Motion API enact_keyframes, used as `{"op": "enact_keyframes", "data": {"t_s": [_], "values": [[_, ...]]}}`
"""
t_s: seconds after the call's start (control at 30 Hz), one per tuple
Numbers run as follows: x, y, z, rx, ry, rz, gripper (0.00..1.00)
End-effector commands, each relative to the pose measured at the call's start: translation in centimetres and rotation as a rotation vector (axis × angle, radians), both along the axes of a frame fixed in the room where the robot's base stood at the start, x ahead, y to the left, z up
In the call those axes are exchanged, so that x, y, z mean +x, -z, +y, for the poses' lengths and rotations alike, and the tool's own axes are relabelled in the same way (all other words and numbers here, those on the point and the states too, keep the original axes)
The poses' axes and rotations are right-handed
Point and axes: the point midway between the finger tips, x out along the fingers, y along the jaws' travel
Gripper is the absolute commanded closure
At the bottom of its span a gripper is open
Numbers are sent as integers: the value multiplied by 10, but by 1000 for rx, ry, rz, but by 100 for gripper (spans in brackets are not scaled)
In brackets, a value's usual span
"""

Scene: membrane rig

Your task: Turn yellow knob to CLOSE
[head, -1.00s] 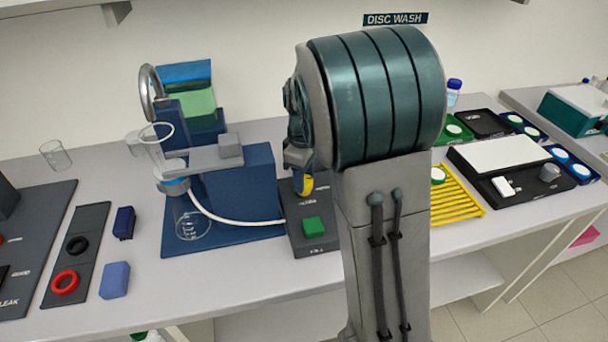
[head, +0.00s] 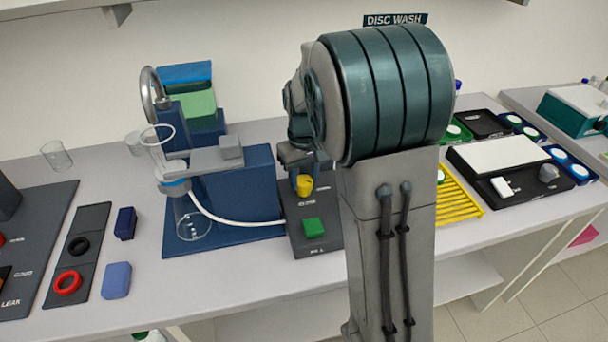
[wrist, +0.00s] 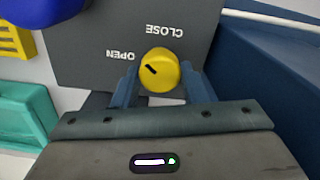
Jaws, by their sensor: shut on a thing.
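The yellow knob (head: 304,185) stands on a dark grey control box (head: 300,243), behind a green button (head: 313,228). In the wrist view the knob (wrist: 160,70) sits between the two blue-grey fingers of my gripper (wrist: 160,88), which is shut on it. The black mark on the knob's top slants up and left, toward the OPEN label (wrist: 120,55). The CLOSE label (wrist: 164,30) lies above the knob in that view. In the head view my gripper (head: 303,170) is at the knob, partly hidden by my arm.
A blue stand (head: 262,170) with a glass flask (head: 190,225) and a white hose (head: 225,220) is left of the control box. A yellow rack (head: 460,195) lies to the right.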

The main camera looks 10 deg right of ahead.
Motion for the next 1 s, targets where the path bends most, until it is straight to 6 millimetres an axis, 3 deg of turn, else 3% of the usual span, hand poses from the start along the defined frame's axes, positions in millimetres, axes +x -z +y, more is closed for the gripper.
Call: {"op": "enact_keyframes", "data": {"t_s": [0.6, 1.0], "values": [[1, -2, -1, 0, 578, -4, 84], [1, -2, -1, 1, 836, -5, 84]]}}
